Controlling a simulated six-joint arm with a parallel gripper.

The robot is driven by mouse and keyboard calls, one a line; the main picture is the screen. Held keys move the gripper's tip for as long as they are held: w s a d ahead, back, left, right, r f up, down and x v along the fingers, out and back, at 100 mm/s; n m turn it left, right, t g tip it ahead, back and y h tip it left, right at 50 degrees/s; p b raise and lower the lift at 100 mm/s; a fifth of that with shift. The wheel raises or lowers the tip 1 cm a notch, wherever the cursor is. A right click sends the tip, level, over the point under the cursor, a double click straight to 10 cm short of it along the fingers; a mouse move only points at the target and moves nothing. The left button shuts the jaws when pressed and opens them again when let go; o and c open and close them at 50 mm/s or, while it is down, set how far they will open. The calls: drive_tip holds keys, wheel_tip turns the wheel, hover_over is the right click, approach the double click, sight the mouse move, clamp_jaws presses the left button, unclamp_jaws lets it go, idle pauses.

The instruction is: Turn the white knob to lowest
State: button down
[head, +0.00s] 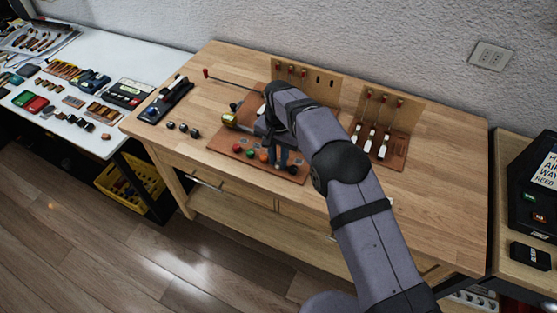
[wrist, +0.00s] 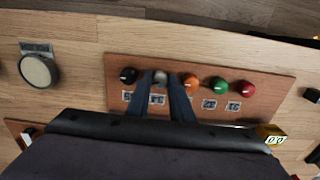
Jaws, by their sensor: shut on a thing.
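The white knob (wrist: 158,76) is in the wrist view, second from left in a row of coloured knobs on a brown board (wrist: 280,90). It looks pale grey and is partly covered by my fingers. My gripper (wrist: 161,82) has one dark finger on each side of the knob and is shut on it. In the head view my gripper (head: 281,158) points down over the board (head: 222,143), and the white knob is hidden. The knob's pointer and setting cannot be made out.
A black knob (wrist: 128,75) and an orange knob (wrist: 190,80) stand close on either side. Green (wrist: 219,85) and red (wrist: 247,89) knobs follow. A yellow block (wrist: 271,134) with a number display sits at the board's corner. Tool racks (head: 392,105) stand behind.

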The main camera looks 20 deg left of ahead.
sight(279, 162)
drive_tip(key=n+b, duration=0.1)
drive_tip(key=n, duration=0.5)
drive_tip(key=shift+n, duration=0.3)
drive_tip(key=n, duration=0.6)
drive_tip(key=shift+r, duration=0.1)
drive_tip(key=c, duration=1.8)
unclamp_jaws()
drive_tip(key=shift+c, duration=0.2)
drive_tip(key=shift+r+b, duration=1.05)
drive_tip(key=shift+r, duration=2.6)
